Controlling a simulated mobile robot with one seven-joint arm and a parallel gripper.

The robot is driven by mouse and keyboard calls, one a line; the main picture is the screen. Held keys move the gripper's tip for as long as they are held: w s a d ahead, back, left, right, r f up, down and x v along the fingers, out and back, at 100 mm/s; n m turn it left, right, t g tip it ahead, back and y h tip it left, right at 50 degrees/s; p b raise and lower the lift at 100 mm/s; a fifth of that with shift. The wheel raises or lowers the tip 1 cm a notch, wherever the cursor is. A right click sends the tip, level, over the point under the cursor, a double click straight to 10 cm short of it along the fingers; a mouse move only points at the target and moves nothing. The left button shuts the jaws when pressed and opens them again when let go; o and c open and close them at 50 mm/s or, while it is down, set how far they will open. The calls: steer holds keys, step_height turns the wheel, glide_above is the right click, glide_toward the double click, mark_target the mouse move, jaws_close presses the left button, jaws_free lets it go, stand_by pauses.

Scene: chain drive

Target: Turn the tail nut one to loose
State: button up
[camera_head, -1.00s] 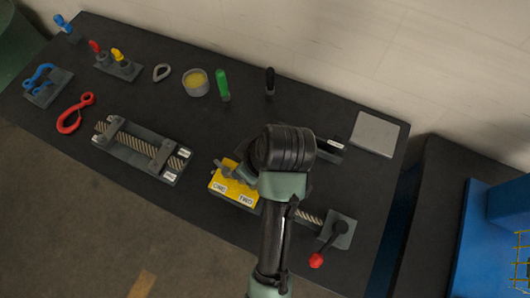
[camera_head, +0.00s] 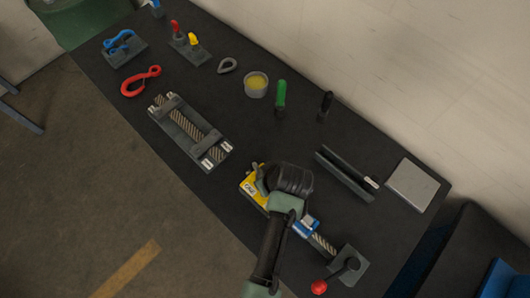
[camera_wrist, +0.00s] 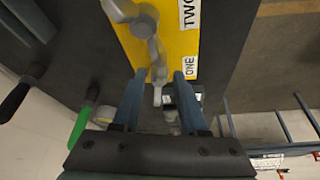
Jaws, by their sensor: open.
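The yellow block (camera_head: 248,187) lies near the table's front edge, partly hidden by my arm in the head view. In the wrist view the yellow block (camera_wrist: 188,45) carries the labels TWO and ONE (camera_wrist: 190,66). Grey lever-like nut parts (camera_wrist: 146,24) stand on it. The one near label ONE (camera_wrist: 158,72) extends toward the space between my fingertips. My gripper (camera_wrist: 160,80) is open, with one finger on each side of that grey part. I cannot tell whether either finger touches it.
A rope runs from the block to a plate with a red-knobbed lever (camera_head: 319,287); a blue piece (camera_head: 306,227) sits beside the rope. A dark channel (camera_head: 345,175) and a grey plate (camera_head: 411,185) lie to the right. Another rope fixture (camera_head: 190,134) is on the left.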

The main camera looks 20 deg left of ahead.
steer(key=shift+w+a+f, duration=0.1)
steer(key=shift+f, duration=0.2)
steer(key=shift+c, duration=0.3)
jaws_close()
steer(key=shift+n, duration=0.3)
steer(key=n, duration=0.1)
steer(key=n+g+b, duration=0.1)
steer(key=w+n+b, duration=0.1)
steer(key=n, duration=0.1)
steer(key=shift+d+g+y, duration=0.25)
steer(key=shift+g+y, duration=0.05)
steer(key=shift+g, duration=0.1)
steer(key=shift+w+n+g+b, duration=0.25)
steer(key=shift+n+g+b, duration=0.45)
steer(key=shift+n, duration=1)
